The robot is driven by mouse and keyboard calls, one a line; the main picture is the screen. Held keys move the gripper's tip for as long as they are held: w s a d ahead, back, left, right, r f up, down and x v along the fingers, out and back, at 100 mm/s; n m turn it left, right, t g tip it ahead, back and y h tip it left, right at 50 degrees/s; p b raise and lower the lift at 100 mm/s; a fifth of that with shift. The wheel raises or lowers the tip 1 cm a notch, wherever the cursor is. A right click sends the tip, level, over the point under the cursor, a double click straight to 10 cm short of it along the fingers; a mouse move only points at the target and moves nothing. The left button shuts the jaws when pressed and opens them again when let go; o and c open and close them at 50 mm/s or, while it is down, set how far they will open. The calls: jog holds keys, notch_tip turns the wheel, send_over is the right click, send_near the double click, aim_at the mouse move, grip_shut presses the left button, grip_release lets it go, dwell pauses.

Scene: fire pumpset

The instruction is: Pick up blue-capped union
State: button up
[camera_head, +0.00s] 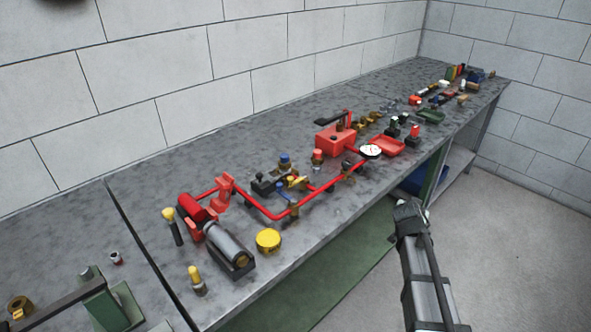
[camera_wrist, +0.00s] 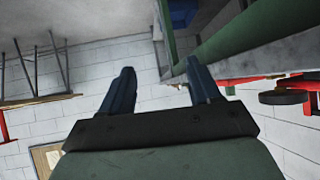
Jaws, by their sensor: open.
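The blue-capped union (camera_head: 285,160) stands upright near the middle of the workbench in the head view, a small brass fitting with a blue top. It is behind the red pipe run, close to a dark block and a yellow-handled valve (camera_head: 297,181). My gripper (camera_head: 410,206) is off the bench's front edge, to the right of the union and well apart from it. In the wrist view my gripper (camera_wrist: 161,84) shows two dark fingers spread apart with nothing between them. The union does not show in the wrist view.
A red pipe run (camera_head: 262,211) crosses the bench, with a red box (camera_head: 335,139), a pressure gauge (camera_head: 370,151) and a red-topped fitting (camera_head: 318,157) near the union. A grey cylinder (camera_head: 228,243) and yellow disc (camera_head: 268,239) are nearer. Open floor lies in front.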

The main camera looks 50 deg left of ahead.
jog(key=s+a+r, duration=0.2)
jog(key=a+r, duration=0.1)
jog(key=a, duration=0.2)
jog(key=s+a+r+n+y, duration=0.1)
jog(key=s+a+r, duration=0.1)
jog(key=a, duration=0.3)
jog(key=s+a+r+n+t+y, duration=0.1)
jog(key=s+a+r, duration=0.2)
jog(key=a, duration=0.3)
jog(key=shift+s+r, duration=0.3)
jog(key=shift+s, duration=0.15)
jog(key=shift+n+y, duration=0.7)
jog(key=shift+y, duration=0.2)
jog(key=s+a+r, duration=0.1)
jog(key=s+a, duration=0.1)
jog(key=a, duration=0.1)
jog(key=s+a+r, duration=0.1)
jog(key=s+a, duration=0.2)
jog(key=s+a+r, duration=0.1)
jog(key=s+a, duration=0.2)
jog(key=shift+s, duration=0.15)
jog(key=n+y, duration=0.2)
send_near(284, 156)
jog(key=r, duration=0.1)
jog(key=shift+g, duration=0.3)
jog(key=x, duration=1.2)
jog(key=shift+w+f, duration=0.25)
jog(key=shift+f, duration=0.15)
grip_shut()
